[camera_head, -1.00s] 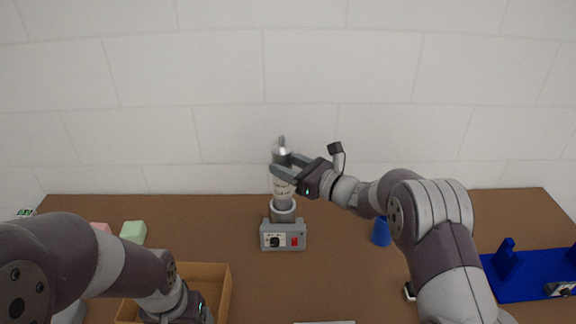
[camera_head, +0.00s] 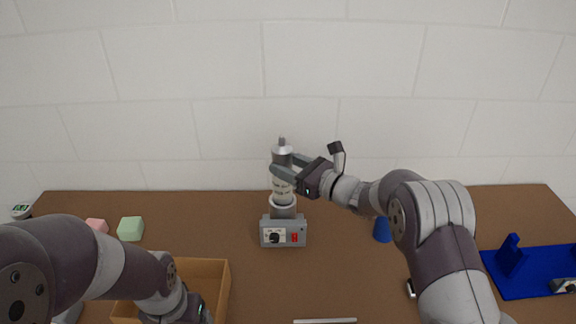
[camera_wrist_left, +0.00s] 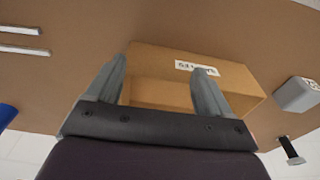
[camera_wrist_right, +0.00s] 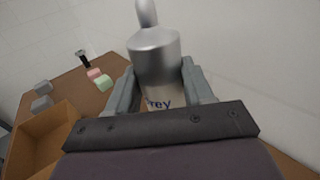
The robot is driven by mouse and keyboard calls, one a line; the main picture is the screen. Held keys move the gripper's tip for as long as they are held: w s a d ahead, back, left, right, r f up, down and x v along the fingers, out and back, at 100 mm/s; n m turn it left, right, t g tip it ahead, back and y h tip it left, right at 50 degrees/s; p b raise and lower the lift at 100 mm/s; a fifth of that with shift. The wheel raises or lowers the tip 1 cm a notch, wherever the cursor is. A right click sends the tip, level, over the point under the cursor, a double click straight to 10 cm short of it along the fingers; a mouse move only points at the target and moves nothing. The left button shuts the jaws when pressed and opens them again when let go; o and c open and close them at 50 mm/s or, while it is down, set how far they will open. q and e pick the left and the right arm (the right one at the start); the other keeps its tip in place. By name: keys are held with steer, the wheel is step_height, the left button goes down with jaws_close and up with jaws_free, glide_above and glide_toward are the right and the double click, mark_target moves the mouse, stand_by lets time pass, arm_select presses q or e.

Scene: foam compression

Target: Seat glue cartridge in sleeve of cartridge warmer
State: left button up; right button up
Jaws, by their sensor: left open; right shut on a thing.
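The glue cartridge (camera_head: 282,158) is a grey-and-white cylinder with a narrow nozzle on top. It stands upright over the cartridge warmer (camera_head: 284,238), a grey box with a knob and a red switch. Its lower end meets the warmer's round sleeve (camera_head: 283,208); how deep it sits inside is hidden. My right gripper (camera_head: 281,168) is shut on the cartridge's upper part from the right. In the right wrist view the cartridge (camera_wrist_right: 155,60) stands between the fingers (camera_wrist_right: 160,88). My left gripper (camera_wrist_left: 162,85) is open and empty above a cardboard box.
The cardboard box (camera_wrist_left: 235,77) stands at front left. Pink (camera_head: 96,226) and green (camera_head: 131,228) foam blocks lie behind it. A blue cup-like object (camera_head: 382,230) stands behind my right arm, and a blue fixture (camera_head: 530,272) lies far right. The table in front of the warmer is mostly clear.

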mark_target(289, 188)
arm_select(q)
steer(key=shift+f+b, duration=4.1)
steer(key=shift+f, duration=0.1)
arm_select(e)
steer(key=shift+f, duration=3.1)
arm_select(q)
steer(key=shift+s+f+b, duration=0.2)
steer(key=shift+f+b, duration=0.15)
steer(key=shift+b, duration=0.1)
arm_select(e)
steer(key=shift+s+f, duration=0.2)
